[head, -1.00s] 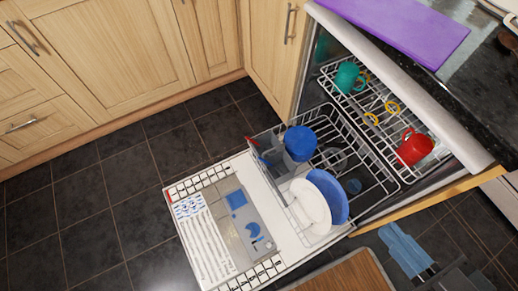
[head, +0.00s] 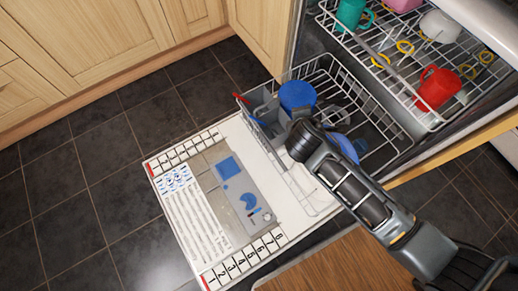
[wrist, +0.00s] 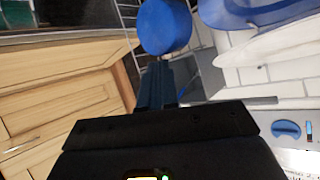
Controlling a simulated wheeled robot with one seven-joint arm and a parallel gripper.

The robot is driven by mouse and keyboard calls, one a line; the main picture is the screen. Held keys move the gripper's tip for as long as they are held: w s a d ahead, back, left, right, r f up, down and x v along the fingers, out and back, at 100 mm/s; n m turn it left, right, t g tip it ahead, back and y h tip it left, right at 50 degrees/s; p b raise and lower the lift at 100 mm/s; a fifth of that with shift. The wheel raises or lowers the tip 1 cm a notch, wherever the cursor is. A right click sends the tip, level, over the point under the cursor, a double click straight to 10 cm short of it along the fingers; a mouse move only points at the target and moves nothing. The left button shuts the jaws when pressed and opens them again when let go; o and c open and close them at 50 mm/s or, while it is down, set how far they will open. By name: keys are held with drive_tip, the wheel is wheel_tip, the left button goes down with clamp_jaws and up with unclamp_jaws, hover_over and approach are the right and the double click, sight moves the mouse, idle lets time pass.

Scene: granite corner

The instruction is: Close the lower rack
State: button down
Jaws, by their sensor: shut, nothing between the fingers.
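The lower rack (head: 388,117) is a white wire basket, pulled out over the open dishwasher door (head: 195,215). It holds a blue cup (head: 297,96), a grey cutlery basket (head: 264,108) and a blue plate (head: 347,148). My arm crosses the rack's near side in the head view and hides part of the plates. The fingertips are hidden there. In the wrist view my gripper (wrist: 155,84) is shut and empty, with its fingers pointing toward the blue cup (wrist: 164,25). A white plate (wrist: 270,48) is to their right. I cannot tell whether the fingers touch the rack.
The upper rack (head: 395,85) is also out, above and to the right, holding a red mug (head: 437,88) and a teal mug (head: 351,13). Wooden cabinets (head: 110,45) line the back left. The dark tiled floor (head: 80,195) is clear. A wooden surface (head: 335,265) is at the bottom.

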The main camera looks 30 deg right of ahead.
drive_tip(key=w+a+f+n+g+h+b, duration=0.1)
drive_tip(key=w+a+f+n+g+b, duration=0.25)
drive_tip(key=a, duration=0.55)
drive_tip(key=a+f+g+b, duration=0.3)
drive_tip(key=a+b, duration=0.2)
drive_tip(key=a, duration=0.9)
drive_tip(key=d+f+b, duration=0.5)
drive_tip(key=d+f, duration=0.2)
drive_tip(key=d, duration=0.3)
drive_tip(key=shift+w+d+f+n+h+b, duration=0.2)
drive_tip(key=shift+f+n+h+b, duration=0.1)
drive_tip(key=shift+f+n+h, duration=0.1)
drive_tip(key=shift+r, duration=0.1)
